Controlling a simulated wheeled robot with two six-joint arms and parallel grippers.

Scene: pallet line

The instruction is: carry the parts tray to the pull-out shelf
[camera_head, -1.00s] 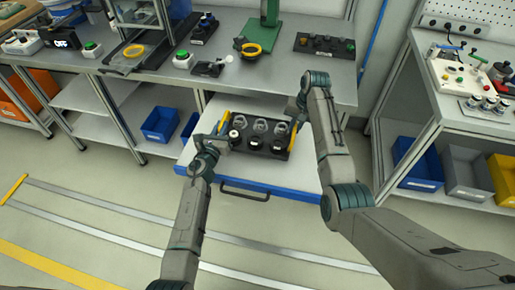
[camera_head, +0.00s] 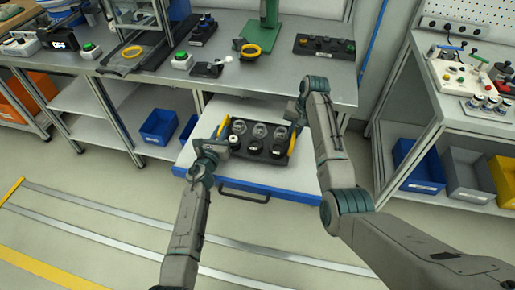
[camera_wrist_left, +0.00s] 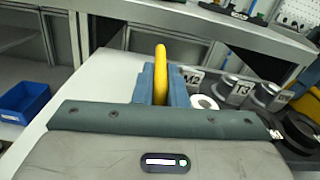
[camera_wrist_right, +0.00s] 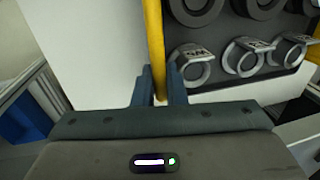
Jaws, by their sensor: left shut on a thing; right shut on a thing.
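The dark parts tray (camera_head: 262,157) holds several round parts and has a yellow handle at each end. In the head view it is over the white pull-out shelf (camera_head: 196,160) with the blue front; I cannot tell whether it touches the surface. My left gripper (camera_wrist_left: 161,85) is shut on the tray's left yellow handle (camera_wrist_left: 160,58). My right gripper (camera_wrist_right: 160,88) is shut on the right yellow handle (camera_wrist_right: 154,45). In the left wrist view, labelled parts such as T3 (camera_wrist_left: 238,92) sit in the tray. Part of the tray's left end is hidden behind my left gripper.
The workbench top (camera_head: 270,75) stands behind and above the shelf, with a green press (camera_head: 270,28) and switch boxes on it. Blue bins (camera_head: 160,126) stand on a lower rack at left. Another bench (camera_head: 440,125) with bins is at right. White shelf surface is bare around the tray.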

